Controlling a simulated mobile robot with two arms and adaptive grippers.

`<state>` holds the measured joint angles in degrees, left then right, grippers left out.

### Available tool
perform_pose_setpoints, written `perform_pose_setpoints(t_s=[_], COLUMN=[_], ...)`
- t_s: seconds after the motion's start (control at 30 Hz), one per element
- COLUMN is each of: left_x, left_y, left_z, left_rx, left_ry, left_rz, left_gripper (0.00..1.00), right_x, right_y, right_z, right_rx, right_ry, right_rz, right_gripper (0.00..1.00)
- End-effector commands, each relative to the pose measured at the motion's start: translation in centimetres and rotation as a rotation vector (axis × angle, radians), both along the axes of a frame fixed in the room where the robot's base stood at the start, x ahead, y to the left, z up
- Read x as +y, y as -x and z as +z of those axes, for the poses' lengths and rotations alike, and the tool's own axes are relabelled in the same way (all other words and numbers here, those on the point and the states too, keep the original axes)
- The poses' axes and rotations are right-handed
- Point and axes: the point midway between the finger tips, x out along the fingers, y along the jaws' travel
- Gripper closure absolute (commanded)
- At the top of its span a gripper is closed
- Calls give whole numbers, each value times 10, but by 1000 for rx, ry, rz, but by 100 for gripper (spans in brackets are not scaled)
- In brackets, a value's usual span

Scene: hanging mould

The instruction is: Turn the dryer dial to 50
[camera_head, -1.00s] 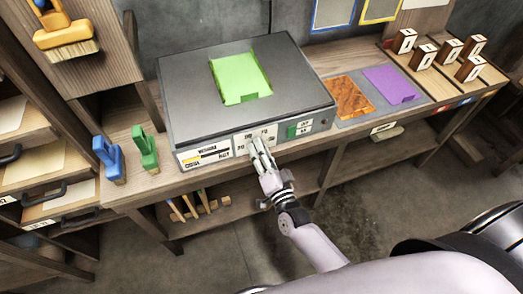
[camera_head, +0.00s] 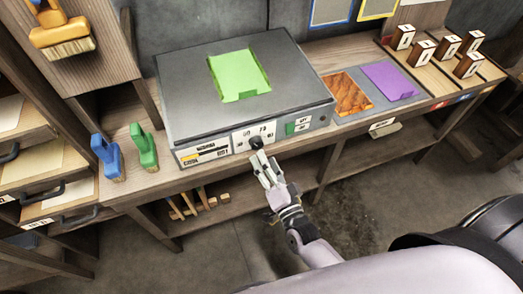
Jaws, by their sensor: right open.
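The dryer (camera_head: 185,92) is a grey box on the wooden bench with a green sheet (camera_head: 239,77) on its top. Its dial (camera_head: 256,142) is a small dark knob on a white panel on the front face, with printed numbers around it that are too small to read surely. My right gripper (camera_head: 258,160) is open and empty just below and in front of the dial, its fingers pointing up towards it. I cannot tell whether a fingertip touches the knob. My left gripper is not in view.
A blue brush (camera_head: 107,157) and a green brush (camera_head: 144,147) stand left of the dryer. The shelf under the bench holds wooden-handled tools (camera_head: 190,205).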

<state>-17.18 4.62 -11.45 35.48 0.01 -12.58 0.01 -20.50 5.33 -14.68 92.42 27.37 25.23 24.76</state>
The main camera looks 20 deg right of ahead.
Motion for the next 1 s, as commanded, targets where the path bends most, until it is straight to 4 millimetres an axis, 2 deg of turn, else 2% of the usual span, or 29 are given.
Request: perform_pose_setpoints(t_s=[0.03,0.2,0.4,1.0], left_x=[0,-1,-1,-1], left_y=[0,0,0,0], left_z=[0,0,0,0], left_rx=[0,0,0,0], left_ry=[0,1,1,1], left_rz=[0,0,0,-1], left_gripper=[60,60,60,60], right_x=[-1,-3,-5,-5], right_y=[13,45,65,67], right_z=[-2,-4,-4,-4], right_rx=[2,3,0,-1], right_ry=[1,-1,-1,-1], right_rz=[1,2,0,0], right_gripper=[46,46,46,46])
